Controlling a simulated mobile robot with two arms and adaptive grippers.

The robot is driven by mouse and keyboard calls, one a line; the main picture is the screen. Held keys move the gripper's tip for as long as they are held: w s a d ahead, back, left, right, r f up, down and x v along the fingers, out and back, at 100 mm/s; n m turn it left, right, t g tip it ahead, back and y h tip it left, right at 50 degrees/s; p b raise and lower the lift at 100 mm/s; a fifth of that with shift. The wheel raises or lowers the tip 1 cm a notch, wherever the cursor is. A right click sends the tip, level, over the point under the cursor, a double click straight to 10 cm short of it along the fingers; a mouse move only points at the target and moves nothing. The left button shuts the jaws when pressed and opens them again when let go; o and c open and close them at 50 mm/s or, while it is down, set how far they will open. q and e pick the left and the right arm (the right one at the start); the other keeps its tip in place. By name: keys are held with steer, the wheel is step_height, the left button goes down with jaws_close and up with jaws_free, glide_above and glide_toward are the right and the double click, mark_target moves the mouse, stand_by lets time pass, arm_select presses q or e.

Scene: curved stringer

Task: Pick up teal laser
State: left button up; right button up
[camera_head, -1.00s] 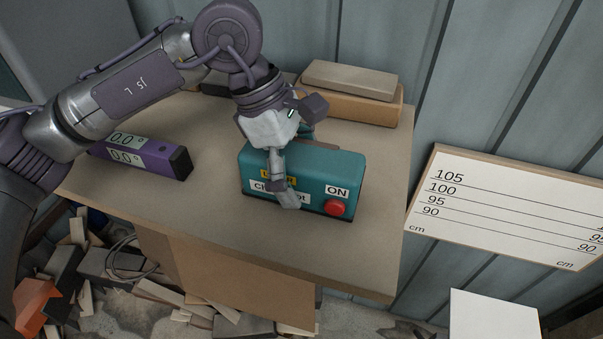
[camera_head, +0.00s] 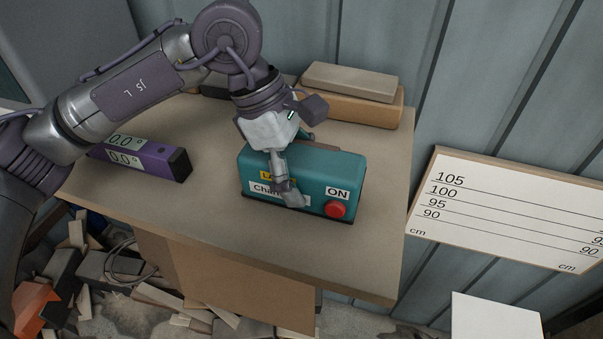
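The teal laser (camera_head: 330,170) is a box with a red button, an ON label and partly hidden labels on its front. It sits on the brown tabletop in the camera_head view. My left gripper (camera_head: 296,168) is above and around it, fingers apart. One finger hangs in front of the labelled front face, covering part of the labels. The other finger shows at the back top edge, its tip hidden behind the box. I cannot tell whether either finger touches the box. My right gripper is not in view.
A purple level (camera_head: 150,158) lies left on the table (camera_head: 230,225). A stacked grey and orange box (camera_head: 350,98) stands at the back. A measuring board (camera_head: 500,215) is against the wall at right. Wood scraps and cable litter the floor. The front tabletop is clear.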

arm_select(q)
steer(key=c, duration=0.7)
